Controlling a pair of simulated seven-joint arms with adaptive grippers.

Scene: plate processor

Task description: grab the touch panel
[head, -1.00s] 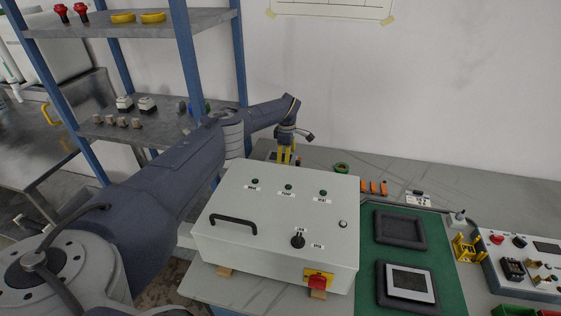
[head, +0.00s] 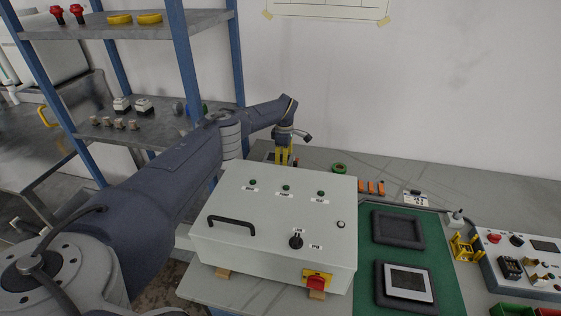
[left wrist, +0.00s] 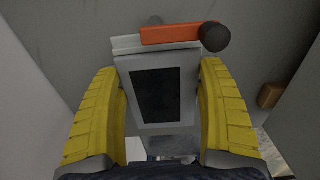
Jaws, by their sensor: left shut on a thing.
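My left gripper (head: 285,160), with yellow fingers, is behind the far edge of the grey control box in the head view. In the left wrist view its fingers (left wrist: 160,115) are shut on the sides of a light grey touch panel with a dark screen (left wrist: 158,97). In the head view this panel is mostly hidden by the gripper and the box. Another grey-white panel with a screen (head: 408,282) lies in a black tray on the green mat. My right gripper is not in view.
The control box (head: 262,240) stands in front of the gripper. An orange bar with a dark round end (left wrist: 185,33) lies just beyond the held panel. An empty black tray (head: 398,229) is on the green mat (head: 450,290). A blue-post shelf (head: 190,75) stands left.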

